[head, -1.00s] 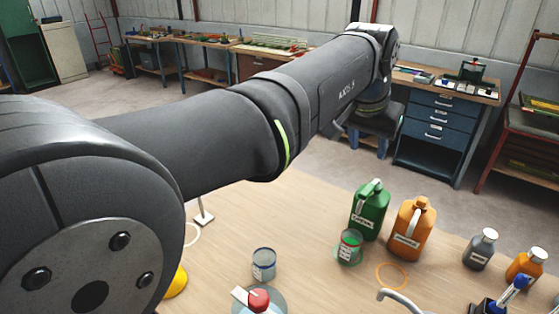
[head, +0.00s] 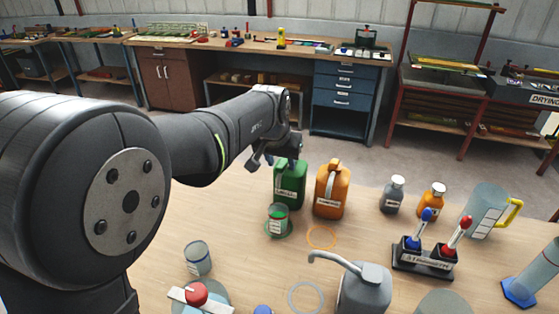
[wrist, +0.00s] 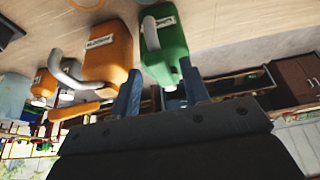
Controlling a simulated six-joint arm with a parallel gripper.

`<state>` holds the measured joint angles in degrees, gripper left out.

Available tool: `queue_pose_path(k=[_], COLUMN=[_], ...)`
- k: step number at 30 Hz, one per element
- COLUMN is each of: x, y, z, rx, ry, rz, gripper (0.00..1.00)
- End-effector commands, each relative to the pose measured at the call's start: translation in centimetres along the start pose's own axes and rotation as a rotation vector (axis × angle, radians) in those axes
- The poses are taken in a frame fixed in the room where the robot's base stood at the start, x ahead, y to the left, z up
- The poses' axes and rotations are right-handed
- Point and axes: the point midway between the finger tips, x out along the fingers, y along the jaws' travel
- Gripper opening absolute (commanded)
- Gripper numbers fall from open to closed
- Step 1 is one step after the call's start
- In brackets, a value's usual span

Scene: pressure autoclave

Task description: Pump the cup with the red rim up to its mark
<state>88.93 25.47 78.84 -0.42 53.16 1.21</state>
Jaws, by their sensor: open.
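My gripper (head: 275,155) is open, behind and above the green canister (head: 290,185) in the head view. In the wrist view my gripper (wrist: 162,88) shows two dark fingers, with the green canister (wrist: 165,45) beyond them; I cannot tell whether they touch. A small cup (head: 278,220) with a green and red look stands on a green ring in front of the canister; I cannot tell whether its rim is red. A grey-blue cup (head: 198,260) stands further left and nearer. A grey can with a curved spout (head: 362,290) is at the bottom centre.
An orange canister (head: 332,190) stands beside the green one. A stand with blue and red levers (head: 424,255), small bottles (head: 392,196) and a jug with a yellow handle (head: 485,213) are to the right. A red-knobbed device (head: 197,293) is at lower left.

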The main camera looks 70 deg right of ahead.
Motion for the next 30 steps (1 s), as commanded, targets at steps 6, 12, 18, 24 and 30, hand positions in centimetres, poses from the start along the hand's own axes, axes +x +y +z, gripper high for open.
queue_pose_path(k=[6, 12, 18, 24, 30], x=[0.3, 0.3, 0.3, 0.2, -0.3], y=[0.0, 0.0, 0.0, 0.0, 0.0], z=[0.0, 0.0, 0.0, -0.2, -1.1], rx=[0.000, 0.000, 0.000, 0.000, 0.000], ry=[0.001, 0.001, 0.001, -0.014, -0.107], rz=[0.000, 0.000, 0.000, 0.000, 0.001], gripper=[0.42, 0.24, 0.00, 0.00, 0.00])
